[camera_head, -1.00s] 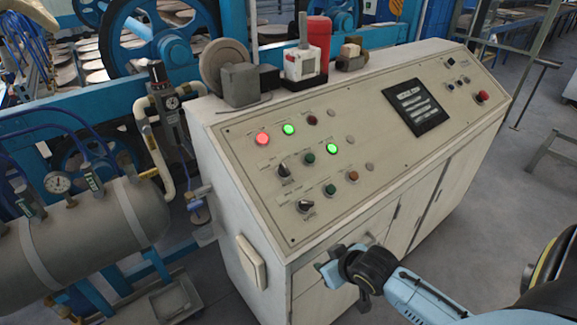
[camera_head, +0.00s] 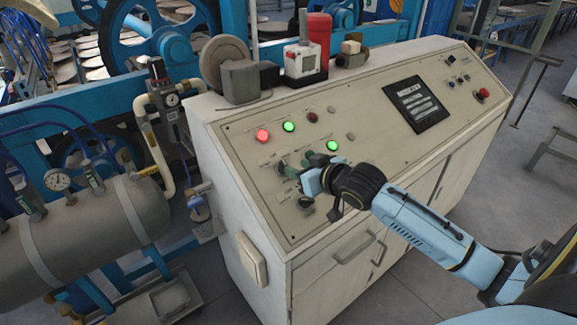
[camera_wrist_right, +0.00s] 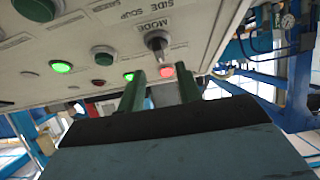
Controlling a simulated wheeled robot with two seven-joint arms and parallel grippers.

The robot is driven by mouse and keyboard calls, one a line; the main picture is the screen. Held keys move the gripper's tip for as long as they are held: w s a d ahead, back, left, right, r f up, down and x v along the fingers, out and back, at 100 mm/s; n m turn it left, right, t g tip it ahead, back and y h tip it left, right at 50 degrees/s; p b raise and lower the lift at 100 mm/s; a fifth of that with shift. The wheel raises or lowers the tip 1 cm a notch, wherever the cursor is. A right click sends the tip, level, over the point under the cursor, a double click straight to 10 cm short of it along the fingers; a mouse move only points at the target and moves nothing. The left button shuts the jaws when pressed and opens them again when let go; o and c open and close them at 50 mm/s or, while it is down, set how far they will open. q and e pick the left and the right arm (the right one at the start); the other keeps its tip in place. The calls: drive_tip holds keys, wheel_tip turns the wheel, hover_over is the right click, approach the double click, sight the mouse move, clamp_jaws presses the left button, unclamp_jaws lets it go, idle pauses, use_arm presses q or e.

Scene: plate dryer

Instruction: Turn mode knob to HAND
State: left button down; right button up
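The mode knob (camera_wrist_right: 157,42) is a black knob with a pale pointer, beside the printed word MODE in the right wrist view. It sits on the sloped beige control panel (camera_head: 385,145), below the lit red lamp. My right gripper (camera_wrist_right: 160,75) is open; its two green fingers stand apart, with the knob just beyond and between their tips. I cannot tell whether they touch it. In the head view my right gripper (camera_head: 296,174) is over the panel's left part and partly covers this knob. My left gripper is not in view.
A lit red lamp (camera_head: 263,136) and lit green lamps (camera_head: 289,126) are near the gripper. A second black knob (camera_head: 305,202) sits just below it. A dark screen (camera_head: 416,104) and a red button (camera_head: 482,94) are farther right. A grey tank (camera_head: 90,235) stands left.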

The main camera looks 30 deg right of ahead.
sight(285, 164)
drive_tip(key=shift+x, duration=2.7)
drive_tip(key=shift+c, duration=0.2)
clamp_jaws()
